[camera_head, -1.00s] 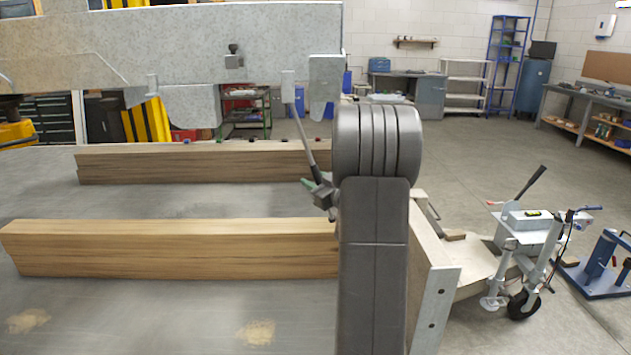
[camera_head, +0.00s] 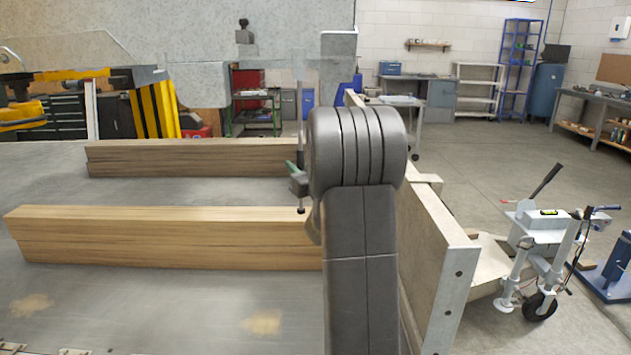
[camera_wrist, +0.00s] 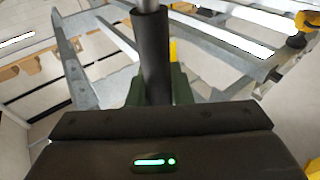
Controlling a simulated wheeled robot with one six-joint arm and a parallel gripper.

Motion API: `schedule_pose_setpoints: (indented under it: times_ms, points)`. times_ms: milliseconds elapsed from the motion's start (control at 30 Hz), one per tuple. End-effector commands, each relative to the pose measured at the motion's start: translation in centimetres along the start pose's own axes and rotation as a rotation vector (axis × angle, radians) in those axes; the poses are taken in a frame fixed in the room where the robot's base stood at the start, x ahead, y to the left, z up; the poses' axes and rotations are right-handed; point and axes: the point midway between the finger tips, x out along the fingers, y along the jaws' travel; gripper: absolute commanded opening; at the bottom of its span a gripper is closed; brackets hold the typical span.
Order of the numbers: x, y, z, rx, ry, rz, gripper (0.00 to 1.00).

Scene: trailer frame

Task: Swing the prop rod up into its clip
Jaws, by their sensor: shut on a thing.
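The prop rod (camera_head: 301,115) hangs nearly upright below the grey galvanised panel (camera_head: 170,35) in the head view. Its top meets a bracket near the panel's lower right. My gripper (camera_head: 298,181), with a green finger showing, is shut on the rod near its lower end, partly hidden by my arm. In the wrist view, the rod's dark sleeve (camera_wrist: 154,60) stands between my gripper's green fingers (camera_wrist: 155,90), with bare metal above it. A small grey block with a dark knob (camera_head: 244,33) on the panel may be the clip; I cannot tell for sure.
Two stacks of timber beams (camera_head: 165,238) (camera_head: 200,157) lie on the bed left of my arm. A side board (camera_head: 435,260) with a metal end stands close on the right. A trailer jack with a wheel (camera_head: 540,305) is beyond it.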

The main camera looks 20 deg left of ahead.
Motion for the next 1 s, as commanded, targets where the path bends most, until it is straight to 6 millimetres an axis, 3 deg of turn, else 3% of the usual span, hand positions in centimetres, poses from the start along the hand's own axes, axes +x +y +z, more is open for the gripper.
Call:
schedule_pose_setpoints:
  times_ms: [33,233,600,1000]
  points:
    - [0.6,-1.3,1.1,0.035,0.027,-0.001,0.00]
    - [3.1,-5.0,0.6,0.190,0.130,0.027,0.00]
    - [8.0,-11.2,-2.7,0.472,0.318,0.077,0.00]
    - [11.2,-14.8,-6.7,0.678,0.459,0.119,0.00]
